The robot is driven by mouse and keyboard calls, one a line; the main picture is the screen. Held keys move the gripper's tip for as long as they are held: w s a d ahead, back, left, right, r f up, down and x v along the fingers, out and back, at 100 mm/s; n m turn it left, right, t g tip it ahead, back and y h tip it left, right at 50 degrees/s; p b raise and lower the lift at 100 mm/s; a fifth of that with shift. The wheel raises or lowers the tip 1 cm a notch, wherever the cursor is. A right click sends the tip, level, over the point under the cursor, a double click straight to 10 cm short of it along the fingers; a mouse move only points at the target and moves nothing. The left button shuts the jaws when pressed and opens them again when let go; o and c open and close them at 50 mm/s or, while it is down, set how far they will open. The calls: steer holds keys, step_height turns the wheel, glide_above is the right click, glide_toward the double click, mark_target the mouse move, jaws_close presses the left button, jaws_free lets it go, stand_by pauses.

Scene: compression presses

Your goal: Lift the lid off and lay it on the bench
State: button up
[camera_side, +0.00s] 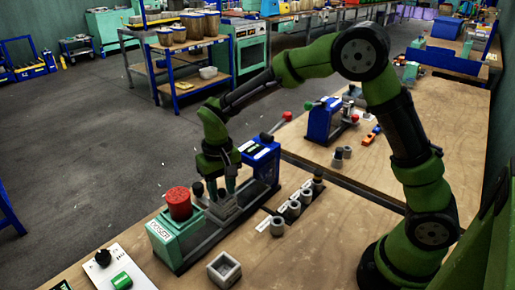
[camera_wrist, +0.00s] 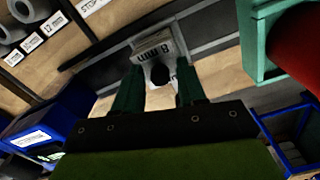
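The lid appears to be a small grey piece with a black round knob (camera_wrist: 160,75), seen between my fingers in the wrist view. A grey block (camera_wrist: 153,43) with a white "mm" label lies just beyond the knob; I cannot tell whether it is the lid itself or a part beneath. In the side view the grey block (camera_side: 224,207) sits on the press bed, below my gripper (camera_side: 222,189). My gripper points down with its two green fingers apart, one on each side of the knob in the wrist view. Contact with the knob does not show.
The press has a green end (camera_side: 172,240) with a red cylinder (camera_side: 178,203) and a blue end (camera_side: 261,160). Grey rings (camera_side: 293,209) stand beside it. An open grey square box (camera_side: 224,269) stands on the bench (camera_side: 290,262), with bare wood to its right.

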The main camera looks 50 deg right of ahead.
jaws_close()
steer(key=shift+r, duration=0.1)
